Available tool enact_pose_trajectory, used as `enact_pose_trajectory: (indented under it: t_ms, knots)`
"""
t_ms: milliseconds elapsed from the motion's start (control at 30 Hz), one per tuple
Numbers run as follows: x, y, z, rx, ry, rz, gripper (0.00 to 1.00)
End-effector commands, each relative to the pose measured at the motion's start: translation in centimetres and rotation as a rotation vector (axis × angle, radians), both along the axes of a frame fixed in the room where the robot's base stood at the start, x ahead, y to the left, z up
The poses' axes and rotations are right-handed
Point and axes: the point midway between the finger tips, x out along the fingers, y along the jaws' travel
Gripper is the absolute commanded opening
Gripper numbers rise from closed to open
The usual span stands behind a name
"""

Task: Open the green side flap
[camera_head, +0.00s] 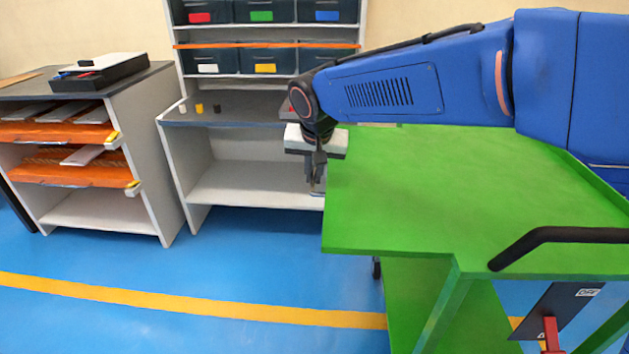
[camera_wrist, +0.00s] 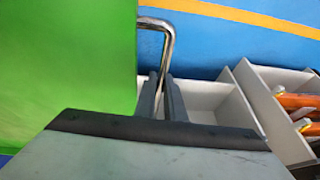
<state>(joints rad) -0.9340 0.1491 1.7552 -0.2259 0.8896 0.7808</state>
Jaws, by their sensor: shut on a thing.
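The green side flap (camera_head: 375,205) is at the left of the green cart top (camera_head: 490,190) in the head view. It looks level with the top and reaches out past the cart's leg; I see no clear seam between them. In the wrist view the green panel (camera_wrist: 65,70) fills the left side. My gripper (camera_head: 316,185) is at the flap's left edge, pointing down. In the wrist view my gripper (camera_wrist: 163,97) is shut on a bent chrome bar (camera_wrist: 168,40) beside the green edge. The bar's grasped end is partly hidden between the fingers.
A black cart handle (camera_head: 560,235) is at the front right. A white shelf unit (camera_head: 250,185) with dark bins stands behind my gripper, and another shelf (camera_head: 85,205) with orange trays stands farther left. Blue floor (camera_head: 240,265) with a yellow line is clear left of the cart.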

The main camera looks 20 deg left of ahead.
Motion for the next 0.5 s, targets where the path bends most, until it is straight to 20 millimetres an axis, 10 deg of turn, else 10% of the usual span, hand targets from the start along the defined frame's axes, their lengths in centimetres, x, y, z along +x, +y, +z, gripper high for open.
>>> enact_pose_trajectory:
  t_ms: [433, 500]
  knots:
    - [0.04, 0.08, 0.68, 0.006, -0.005, 0.000, 0.00]
    - [0.04, 0.07, 0.71, 0.006, -0.006, 0.000, 0.17]
